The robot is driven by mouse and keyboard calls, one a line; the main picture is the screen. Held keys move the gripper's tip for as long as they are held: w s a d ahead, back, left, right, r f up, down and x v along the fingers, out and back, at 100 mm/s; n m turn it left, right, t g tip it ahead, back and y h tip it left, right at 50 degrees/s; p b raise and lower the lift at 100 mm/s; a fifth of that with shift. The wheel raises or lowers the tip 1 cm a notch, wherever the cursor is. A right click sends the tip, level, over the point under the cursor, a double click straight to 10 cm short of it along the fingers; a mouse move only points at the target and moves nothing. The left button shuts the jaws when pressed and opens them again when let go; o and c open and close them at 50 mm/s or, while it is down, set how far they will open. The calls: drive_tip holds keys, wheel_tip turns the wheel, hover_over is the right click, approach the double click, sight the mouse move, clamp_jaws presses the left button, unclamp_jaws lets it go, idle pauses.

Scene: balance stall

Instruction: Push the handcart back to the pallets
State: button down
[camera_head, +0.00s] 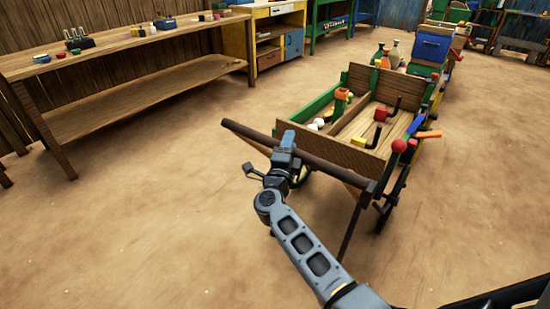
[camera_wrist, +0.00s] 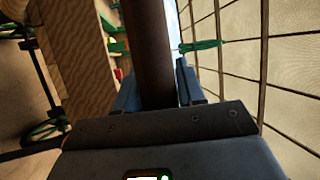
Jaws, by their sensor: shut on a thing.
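The handcart (camera_head: 364,158) is a wooden cart with a dark push bar (camera_head: 320,163) across its near end. Its bed holds several coloured items, among them a red block and a yellow block. My gripper (camera_head: 286,143) is shut on the push bar, left of the bar's middle. In the wrist view the dark bar (camera_wrist: 149,45) runs between the two blue fingers (camera_wrist: 158,90). One cart wheel (camera_wrist: 45,130) shows at the left of the wrist view. I cannot make out any pallets for certain.
A long wooden workbench (camera_head: 130,55) with small items stands at the left. A yellow cabinet (camera_head: 240,42) and a green bench (camera_head: 318,25) stand at the back. Bottles and a blue box (camera_head: 430,46) are close beyond the cart. Bare floor lies to the left and in front.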

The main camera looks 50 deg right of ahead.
sight(296, 156)
drive_tip(key=d, duration=0.6)
drive_tip(key=shift+s+f+b, duration=0.15)
drive_tip(key=shift+f+b, duration=0.05)
drive_tip(key=shift+b, duration=0.15)
drive_tip(key=c, duration=0.8)
unclamp_jaws()
drive_tip(key=shift+a+r, duration=0.1)
drive_tip(key=shift+p+v, duration=0.3)
drive_tip(key=shift+v, duration=3.6)
